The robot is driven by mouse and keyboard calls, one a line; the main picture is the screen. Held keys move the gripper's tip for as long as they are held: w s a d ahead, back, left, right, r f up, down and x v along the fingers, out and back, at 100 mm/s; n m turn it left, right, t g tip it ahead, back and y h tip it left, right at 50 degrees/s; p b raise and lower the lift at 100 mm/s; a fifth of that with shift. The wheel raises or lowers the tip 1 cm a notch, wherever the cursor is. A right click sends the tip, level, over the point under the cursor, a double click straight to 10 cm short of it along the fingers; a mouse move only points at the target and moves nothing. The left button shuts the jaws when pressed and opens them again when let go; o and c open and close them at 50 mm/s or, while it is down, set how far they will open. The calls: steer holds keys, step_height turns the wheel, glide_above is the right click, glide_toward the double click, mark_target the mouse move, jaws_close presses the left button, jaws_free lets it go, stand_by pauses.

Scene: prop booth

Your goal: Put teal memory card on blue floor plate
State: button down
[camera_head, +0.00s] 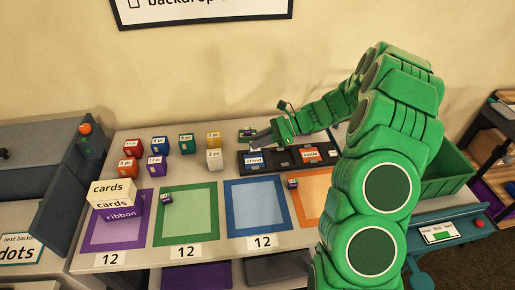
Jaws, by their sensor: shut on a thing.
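The blue floor plate (237,222) lies flat on the table, a light blue square with a darker blue border and a "12" label at its front. It is bare. My gripper (257,135) reaches in from the right over the back of the table, behind the plate. It is shut on a small teal-green piece with a dark label, which looks like the teal memory card (246,132). The piece is small in this view, and its underside and its height above the table are hard to tell.
A dark tray (285,168) with labelled pieces lies between my gripper and the plate. Purple (98,237), green (180,240) and orange (309,218) plates flank it. Small purple pieces sit on the green plate (166,198) and by the orange one (292,183). Several colored boxes (186,143) stand back left.

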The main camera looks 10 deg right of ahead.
steer(key=shift+w+f, duration=1.2)
steer(key=shift+f, duration=1.75)
steer(key=shift+f, duration=0.15)
steer(key=c, duration=1)
jaws_free()
steer(key=shift+c, duration=0.2)
